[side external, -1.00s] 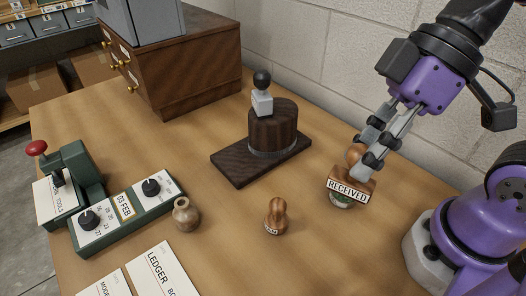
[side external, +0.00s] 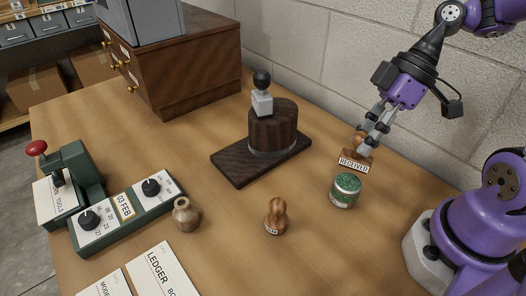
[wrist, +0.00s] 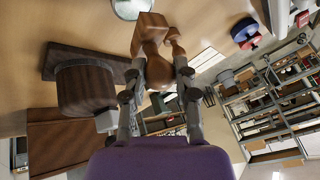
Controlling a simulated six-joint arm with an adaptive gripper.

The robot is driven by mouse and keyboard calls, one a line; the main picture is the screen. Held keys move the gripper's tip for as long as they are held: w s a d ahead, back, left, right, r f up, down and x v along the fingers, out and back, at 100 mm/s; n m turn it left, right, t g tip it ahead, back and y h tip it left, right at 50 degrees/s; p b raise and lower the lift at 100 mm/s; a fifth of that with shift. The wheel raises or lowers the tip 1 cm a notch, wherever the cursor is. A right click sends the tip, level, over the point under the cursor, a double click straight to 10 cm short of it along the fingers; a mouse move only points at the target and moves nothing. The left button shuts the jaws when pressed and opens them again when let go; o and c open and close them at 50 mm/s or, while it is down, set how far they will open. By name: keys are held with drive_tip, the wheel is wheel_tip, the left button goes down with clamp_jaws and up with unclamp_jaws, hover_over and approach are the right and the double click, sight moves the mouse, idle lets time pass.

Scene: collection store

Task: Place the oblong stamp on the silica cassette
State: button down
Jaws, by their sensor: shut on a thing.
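The oblong stamp (side external: 355,162) has a wooden block with a white RECEIVED label and a rounded wooden handle. My gripper (side external: 363,141) is shut on its handle and holds it in the air, tilted. In the wrist view the stamp's block (wrist: 151,27) juts out beyond my fingertips (wrist: 157,76). The silica cassette (side external: 345,190) is a round container with green beads on top. It stands on the table, below the stamp in the side picture and apart from it. Part of it shows at the top edge of the wrist view (wrist: 131,8).
A dark wooden press (side external: 272,130) on a board is behind. A green date device (side external: 127,215) and ledger cards (side external: 160,268) are at left. A wall runs along the back.

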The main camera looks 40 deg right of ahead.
drive_tip(key=shift+f, duration=2)
drive_tip(key=shift+f, duration=0.15)
drive_tip(key=c, duration=0.6)
unclamp_jaws()
drive_tip(key=shift+w+d+r+m+t+h, duration=0.1)
drive_tip(key=shift+d+r+m+t+h, duration=0.3)
drive_tip(key=shift+r+m+t+h, duration=0.8)
drive_tip(key=shift+w+d+r+m+t+h, duration=0.1)
drive_tip(key=shift+d+r+m+t+h, duration=0.2)
drive_tip(key=shift+r+m+h, duration=0.95)
drive_tip(key=shift+w+d+r+m+t+h, duration=0.1)
drive_tip(key=shift+d+r+m+t+h, duration=0.5)
drive_tip(key=shift+r+m, duration=1.25)
drive_tip(key=shift+a, duration=0.15)
